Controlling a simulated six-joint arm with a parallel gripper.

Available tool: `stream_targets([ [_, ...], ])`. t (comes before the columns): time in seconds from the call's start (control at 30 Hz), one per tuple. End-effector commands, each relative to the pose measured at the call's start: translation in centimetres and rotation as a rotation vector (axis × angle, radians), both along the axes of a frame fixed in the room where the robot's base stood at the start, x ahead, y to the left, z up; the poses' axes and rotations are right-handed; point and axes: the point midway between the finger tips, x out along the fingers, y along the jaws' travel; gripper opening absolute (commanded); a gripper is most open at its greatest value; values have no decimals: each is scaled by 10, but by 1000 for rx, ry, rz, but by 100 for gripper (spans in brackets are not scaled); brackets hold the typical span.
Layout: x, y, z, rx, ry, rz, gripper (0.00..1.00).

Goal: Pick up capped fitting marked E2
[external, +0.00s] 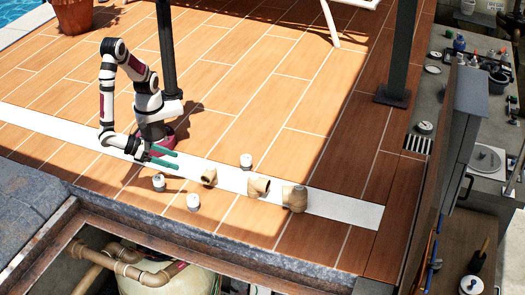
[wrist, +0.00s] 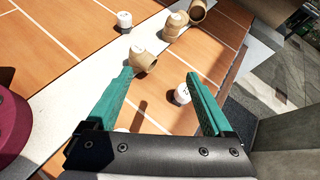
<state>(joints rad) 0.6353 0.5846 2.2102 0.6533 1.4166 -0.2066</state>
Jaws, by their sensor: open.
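My gripper (external: 177,160) is open and empty above the white strip, its two green fingers spread in the wrist view (wrist: 160,74). Three small white capped pieces stand on the floor: one (external: 158,182) close to my gripper, one (external: 193,202) nearer the pit edge, one (external: 246,160) beyond the strip. In the wrist view, one white piece (wrist: 181,95) shows beside the right finger and another (wrist: 124,18) at the top. Their dark marks are too small to read, so I cannot tell which is E2.
Three tan pipe fittings (external: 208,176) (external: 258,188) (external: 295,198) lie along the white strip (external: 345,208); the nearest also shows beyond the left fingertip (wrist: 142,60). An open pit with pipes (external: 130,268) lies beyond the floor's front edge. A dark post (external: 398,60) stands at the right.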

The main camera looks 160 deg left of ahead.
Motion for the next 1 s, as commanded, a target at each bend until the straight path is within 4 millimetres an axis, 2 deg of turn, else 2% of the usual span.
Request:
stream_targets([
  [0.03, 10, -18, -21, 63, 35, -121, 86],
  [0.13, 25, -47, -53, 147, 68, -308, 86],
  [0.2, 29, -57, -65, 174, 80, -375, 86],
  [0.27, 33, -57, -72, 184, 84, -400, 86],
  [0.53, 68, -3, -100, 185, 87, -398, 86],
  [0.8, 86, 23, -113, 184, 86, -399, 86],
  [1.0, 98, 55, -131, 182, 86, -396, 86],
])
